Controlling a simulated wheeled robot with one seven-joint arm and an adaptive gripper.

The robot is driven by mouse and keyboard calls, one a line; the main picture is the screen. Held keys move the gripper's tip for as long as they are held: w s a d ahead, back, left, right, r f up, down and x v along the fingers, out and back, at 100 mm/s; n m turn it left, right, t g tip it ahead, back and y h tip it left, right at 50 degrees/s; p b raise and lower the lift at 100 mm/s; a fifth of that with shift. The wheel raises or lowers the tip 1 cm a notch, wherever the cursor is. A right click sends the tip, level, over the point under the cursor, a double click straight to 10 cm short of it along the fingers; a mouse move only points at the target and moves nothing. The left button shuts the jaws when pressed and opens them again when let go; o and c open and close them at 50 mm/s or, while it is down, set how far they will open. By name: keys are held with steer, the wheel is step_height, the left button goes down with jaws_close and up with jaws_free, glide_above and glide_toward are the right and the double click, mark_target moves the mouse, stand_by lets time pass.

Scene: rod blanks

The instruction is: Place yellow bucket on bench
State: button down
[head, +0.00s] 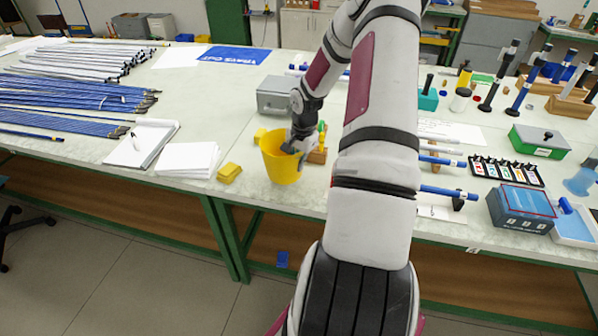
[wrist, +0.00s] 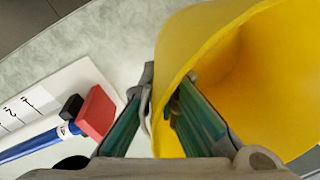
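The yellow bucket (head: 281,163) is upright over the front part of the bench (head: 262,195), left of my arm in the head view. I cannot tell whether its base touches the bench top. My gripper (head: 297,146) is at the bucket's right rim. In the wrist view the bucket (wrist: 245,65) fills the right side. My gripper (wrist: 160,105) has one finger outside the bucket wall and one inside, shut on the wall. The far lower part of the bucket is hidden in the wrist view.
A yellow block (head: 229,173) and a white paper stack (head: 187,160) lie left of the bucket. A grey metal box (head: 277,96) stands behind it. Right of my arm are a dark blue box (head: 521,209) and a green box (head: 538,141). Blue rods (head: 70,98) lie far left.

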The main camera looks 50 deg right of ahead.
mark_target(298, 179)
steer(key=shift+f, duration=1.75)
steer(key=c, duration=1.8)
jaws_free()
